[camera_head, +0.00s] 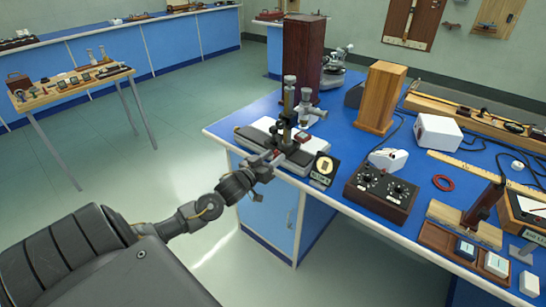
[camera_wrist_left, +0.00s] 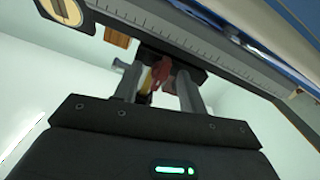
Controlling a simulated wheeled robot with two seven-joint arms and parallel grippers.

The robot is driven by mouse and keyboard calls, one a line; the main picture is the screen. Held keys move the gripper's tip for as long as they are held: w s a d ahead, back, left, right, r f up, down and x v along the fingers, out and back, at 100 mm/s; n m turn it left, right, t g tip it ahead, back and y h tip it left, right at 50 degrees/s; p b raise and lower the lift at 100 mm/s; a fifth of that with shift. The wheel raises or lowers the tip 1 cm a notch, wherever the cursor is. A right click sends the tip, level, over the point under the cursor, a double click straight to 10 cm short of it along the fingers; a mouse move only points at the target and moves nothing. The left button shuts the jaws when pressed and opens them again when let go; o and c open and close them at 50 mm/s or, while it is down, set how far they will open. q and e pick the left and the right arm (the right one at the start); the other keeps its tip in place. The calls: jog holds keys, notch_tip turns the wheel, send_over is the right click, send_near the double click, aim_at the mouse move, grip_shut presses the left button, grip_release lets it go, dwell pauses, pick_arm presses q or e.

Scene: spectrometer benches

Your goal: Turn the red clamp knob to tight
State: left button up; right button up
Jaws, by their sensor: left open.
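The spectrometer-like instrument (camera_head: 288,100) stands at the near left corner of the blue bench, with upright dark and silver tubes on a pale base. My left gripper (camera_head: 270,156) reaches in at its left front side, level with its lower part. In the left wrist view a red piece, seemingly the clamp knob (camera_wrist_left: 164,72), shows between the two grey fingers of the gripper (camera_wrist_left: 158,82). The fingers are apart, with gaps beside the red piece. I cannot tell whether either finger touches it. The knob's marking and tightness cannot be read. My right gripper is not in view.
A graduated metal bar (camera_wrist_left: 190,45) crosses above the fingers in the wrist view. A tall brown box (camera_head: 303,60) stands behind.

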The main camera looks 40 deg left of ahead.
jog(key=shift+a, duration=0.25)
